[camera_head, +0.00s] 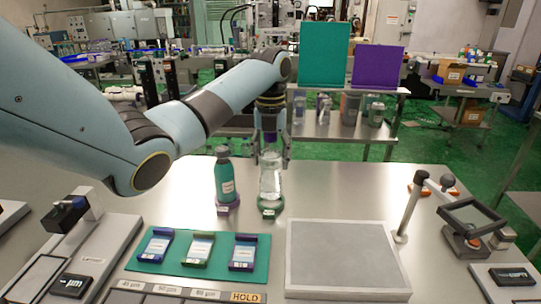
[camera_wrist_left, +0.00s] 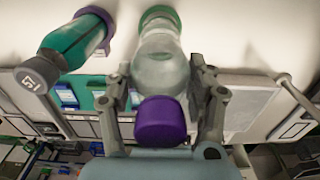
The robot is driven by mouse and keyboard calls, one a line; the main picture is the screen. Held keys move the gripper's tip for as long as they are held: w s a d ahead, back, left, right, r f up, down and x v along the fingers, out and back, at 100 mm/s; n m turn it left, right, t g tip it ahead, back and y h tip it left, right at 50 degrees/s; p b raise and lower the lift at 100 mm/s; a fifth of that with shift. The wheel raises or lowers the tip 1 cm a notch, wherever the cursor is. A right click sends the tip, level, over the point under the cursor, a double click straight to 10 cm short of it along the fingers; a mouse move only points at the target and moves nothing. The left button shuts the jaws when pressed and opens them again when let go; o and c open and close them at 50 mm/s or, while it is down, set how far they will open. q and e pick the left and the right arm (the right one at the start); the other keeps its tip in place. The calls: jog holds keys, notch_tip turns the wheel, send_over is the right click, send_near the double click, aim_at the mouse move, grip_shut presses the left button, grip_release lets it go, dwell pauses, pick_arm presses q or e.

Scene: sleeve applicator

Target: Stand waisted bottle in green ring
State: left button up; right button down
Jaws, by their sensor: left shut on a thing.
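The waisted bottle (camera_head: 270,178) is clear, with a label. Its purple cap (camera_wrist_left: 162,122) shows in the wrist view. It is upright, with its base at the green ring (camera_head: 270,208), which also shows at the bottle's foot in the wrist view (camera_wrist_left: 159,14). I cannot tell whether the base rests fully down inside the ring. My left gripper (camera_head: 271,158) points down from above, its fingers on both sides of the bottle, shut on its upper part. In the wrist view the fingers (camera_wrist_left: 165,80) flank the clear body. My right gripper is not in view.
A teal bottle (camera_head: 225,178) with a grey cap stands close left in a purple ring (camera_head: 228,208). A green mat (camera_head: 196,274) with several small trays lies in front. A grey plate (camera_head: 345,260) lies right, beside a post and framed magnifier (camera_head: 472,217).

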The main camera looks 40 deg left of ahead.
aim_at(270, 134)
pick_arm(q)
jog(key=shift+f+b, duration=0.45)
jog(key=shift+f, duration=1.2)
jog(key=o, duration=1.9)
jog(key=shift+o, duration=0.2)
notch_tip(270, 134, up, 3)
jog(key=p, duration=0.3)
jog(key=shift+f, duration=0.15)
notch_tip(270, 134, up, 6)
jog(key=p, duration=0.7)
jog(key=shift+r, duration=0.2)
jog(key=shift+f, duration=0.1)
